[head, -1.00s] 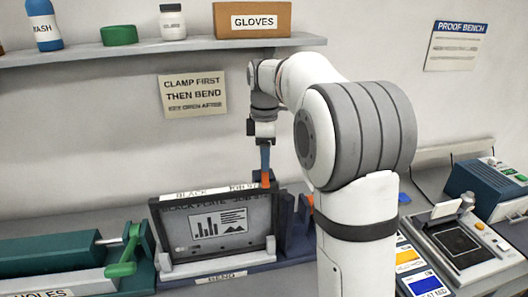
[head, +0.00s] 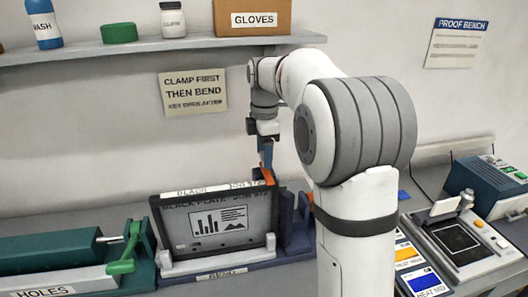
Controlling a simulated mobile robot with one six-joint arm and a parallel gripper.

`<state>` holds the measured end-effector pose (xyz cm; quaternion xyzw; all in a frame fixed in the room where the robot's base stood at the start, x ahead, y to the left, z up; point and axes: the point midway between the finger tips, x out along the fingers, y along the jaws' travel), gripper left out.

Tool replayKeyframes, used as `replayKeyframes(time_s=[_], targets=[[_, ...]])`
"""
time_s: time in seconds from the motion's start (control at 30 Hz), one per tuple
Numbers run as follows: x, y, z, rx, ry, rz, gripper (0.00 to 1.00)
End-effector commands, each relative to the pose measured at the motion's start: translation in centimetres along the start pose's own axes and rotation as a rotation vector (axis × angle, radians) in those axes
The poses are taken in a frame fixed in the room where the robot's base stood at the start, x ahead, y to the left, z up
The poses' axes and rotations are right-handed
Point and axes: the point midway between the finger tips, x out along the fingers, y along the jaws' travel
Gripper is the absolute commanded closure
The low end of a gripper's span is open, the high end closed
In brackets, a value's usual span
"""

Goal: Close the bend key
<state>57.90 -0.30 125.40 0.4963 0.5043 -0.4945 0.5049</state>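The bend station holds an upright black plate (head: 219,222) with a chart printed on it, in a pale grey holder (head: 224,262) whose front label is blurred. A dark blue clamp-like block (head: 294,228) stands at its right side. My gripper (head: 267,172) hangs at the plate's upper right corner, with a blue part and an orange part below the wrist. I cannot tell whether the orange part is a fingertip or the bend key, nor whether they touch. The finger gap is not visible. My arm hides some of the area right of the block.
A green machine with a crank handle (head: 126,255) and a HOLES label stands at left. A shelf (head: 150,52) with bottles and a GLOVES box (head: 252,17) runs above. Coloured pads (head: 424,282) and a grey device (head: 458,240) lie to the right.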

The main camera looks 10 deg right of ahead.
Motion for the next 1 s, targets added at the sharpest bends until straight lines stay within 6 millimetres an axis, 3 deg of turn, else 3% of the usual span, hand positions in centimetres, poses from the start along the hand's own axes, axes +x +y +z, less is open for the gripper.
replayKeyframes(time_s=[0.23,0.53,1.0], targets=[[0.0,0.0,0.0,0.002,-0.001,-0.001,0.24],[-0.4,0.0,0.1,0.002,-0.001,0.000,0.24],[-7.2,0.1,0.0,0.002,-0.001,0.001,0.24]])
